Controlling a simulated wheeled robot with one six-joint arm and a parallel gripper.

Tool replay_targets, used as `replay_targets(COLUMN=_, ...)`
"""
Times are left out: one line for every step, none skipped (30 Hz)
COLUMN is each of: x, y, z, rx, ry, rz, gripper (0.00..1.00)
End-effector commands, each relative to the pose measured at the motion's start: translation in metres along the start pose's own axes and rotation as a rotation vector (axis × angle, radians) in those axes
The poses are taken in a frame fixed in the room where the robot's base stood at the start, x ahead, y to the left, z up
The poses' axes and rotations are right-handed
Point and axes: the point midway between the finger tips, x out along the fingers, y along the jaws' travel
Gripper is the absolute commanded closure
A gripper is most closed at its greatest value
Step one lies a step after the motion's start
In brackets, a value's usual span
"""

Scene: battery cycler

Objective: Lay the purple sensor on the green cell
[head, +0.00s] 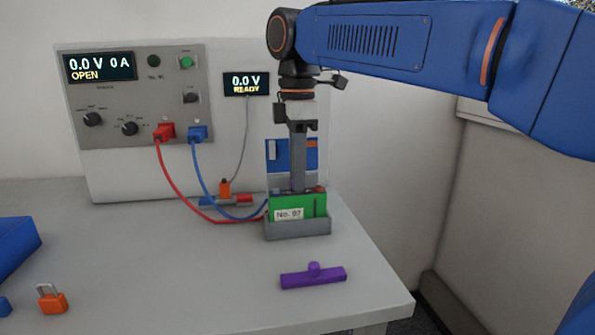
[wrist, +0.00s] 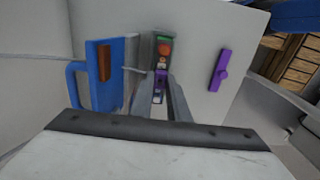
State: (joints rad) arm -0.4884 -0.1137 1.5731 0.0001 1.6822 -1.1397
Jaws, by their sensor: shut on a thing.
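The green cell (head: 286,209), labelled "No. 97", stands upright in a grey holder (head: 297,231) on the table. In the wrist view, part of its green top (wrist: 164,40) shows beyond the fingers. My gripper (head: 297,188) points straight down at the cell's top. Its fingers are shut on a small purple piece, which I take as the purple sensor (wrist: 161,75). The fingers largely hide it in the head view. I cannot tell whether it touches the cell.
A separate purple bar with a knob (head: 313,277) lies in front of the holder. A red cable (head: 175,185) and a blue cable (head: 207,185) run from the cycler (head: 130,160) toward the cell. An orange padlock (head: 52,301) lies front left. The middle front table is clear.

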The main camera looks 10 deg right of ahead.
Motion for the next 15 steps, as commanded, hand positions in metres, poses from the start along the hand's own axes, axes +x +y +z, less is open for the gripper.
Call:
replay_targets(x=0.0005, y=-0.0001, z=0.0000, rx=0.000, ry=0.000, rz=0.000, gripper=1.00)
replay_targets(x=0.0008, y=-0.0001, z=0.0001, rx=0.000, ry=0.000, rz=0.000, gripper=1.00)
replay_targets(x=0.0012, y=-0.0001, z=0.0000, rx=0.000, ry=0.000, rz=0.000, gripper=1.00)
replay_targets(x=0.0015, y=-0.0001, z=0.0001, rx=0.000, ry=0.000, rz=0.000, gripper=1.00)
replay_targets(x=0.0018, y=-0.0001, z=0.0001, rx=0.000, ry=0.000, rz=0.000, gripper=1.00)
replay_targets(x=0.0022, y=-0.0001, z=0.0000, rx=0.000, ry=0.000, rz=0.000, gripper=1.00)
replay_targets(x=0.0025, y=-0.0001, z=0.0000, rx=0.000, ry=0.000, rz=0.000, gripper=1.00)
replay_targets(x=0.0028, y=-0.0001, z=0.0000, rx=0.000, ry=0.000, rz=0.000, gripper=1.00)
replay_targets(x=0.0032, y=-0.0001, z=0.0001, rx=0.000, ry=0.000, rz=0.000, gripper=1.00)
replay_targets(x=0.0035, y=-0.0001, z=0.0001, rx=0.000, ry=0.000, rz=0.000, gripper=1.00)
replay_targets(x=0.0038, y=-0.0001, z=0.0001, rx=0.000, ry=0.000, rz=0.000, gripper=1.00)
replay_targets(x=0.0042, y=-0.0001, z=0.0001, rx=0.000, ry=0.000, rz=0.000, gripper=1.00)
replay_targets(x=0.0045, y=-0.0001, z=0.0001, rx=0.000, ry=0.000, rz=0.000, gripper=1.00)
replay_targets(x=0.0049, y=-0.0001, z=0.0000, rx=0.000, ry=0.000, rz=0.000, gripper=1.00)
replay_targets(x=0.0053, y=-0.0001, z=0.0000, rx=0.000, ry=0.000, rz=0.000, gripper=1.00)
